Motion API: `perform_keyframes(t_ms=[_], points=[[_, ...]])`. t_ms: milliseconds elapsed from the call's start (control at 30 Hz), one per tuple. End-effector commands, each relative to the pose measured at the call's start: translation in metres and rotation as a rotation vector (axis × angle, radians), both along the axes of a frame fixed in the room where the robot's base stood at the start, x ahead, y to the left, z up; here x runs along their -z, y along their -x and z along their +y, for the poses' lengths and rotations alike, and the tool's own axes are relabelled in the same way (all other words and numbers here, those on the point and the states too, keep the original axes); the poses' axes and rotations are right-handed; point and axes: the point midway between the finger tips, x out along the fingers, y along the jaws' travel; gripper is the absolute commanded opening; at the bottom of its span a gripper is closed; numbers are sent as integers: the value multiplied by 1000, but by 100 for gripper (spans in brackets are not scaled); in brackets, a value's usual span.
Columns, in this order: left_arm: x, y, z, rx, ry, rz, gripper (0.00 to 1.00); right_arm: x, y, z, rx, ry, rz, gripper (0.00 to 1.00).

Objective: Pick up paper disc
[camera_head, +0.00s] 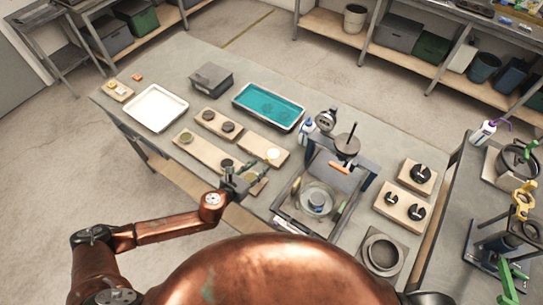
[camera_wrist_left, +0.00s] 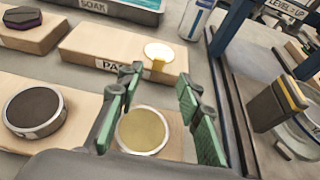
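The paper disc (camera_head: 272,153) is a small cream disc on a pale board (camera_head: 252,142) near the middle of the table. In the left wrist view the cream disc (camera_wrist_left: 158,50) has a yellow tab at its near edge and lies flat near the board's right end, beside a label reading "PA", partly hidden. My left gripper (camera_head: 252,174) is open and empty, with green-padded fingers. In the left wrist view its fingertips (camera_wrist_left: 159,80) are spread on the near side of the paper disc, apart from it. A yellowish, pale-rimmed disc (camera_wrist_left: 143,131) shows between the fingers. My right gripper is not in view.
A dark disc with a metal rim (camera_wrist_left: 35,113) lies left of the fingers. The blue-grey loading frame (camera_head: 313,190) stands close on the right. A teal tray (camera_head: 268,106) lies behind the board; a white tray (camera_head: 156,108) is at the far left.

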Motion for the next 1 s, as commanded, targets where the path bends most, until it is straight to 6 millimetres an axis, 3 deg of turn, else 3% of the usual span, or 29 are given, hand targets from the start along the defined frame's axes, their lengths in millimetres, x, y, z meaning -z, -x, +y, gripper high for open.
perform_keyframes(t_ms=[333,667,1000], points=[[15,-36,-24,-2,3,2,33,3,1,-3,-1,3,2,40],[18,-43,-29,-4,3,2,33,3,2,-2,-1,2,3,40],[18,-43,-28,-4,4,3,11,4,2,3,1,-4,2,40]])
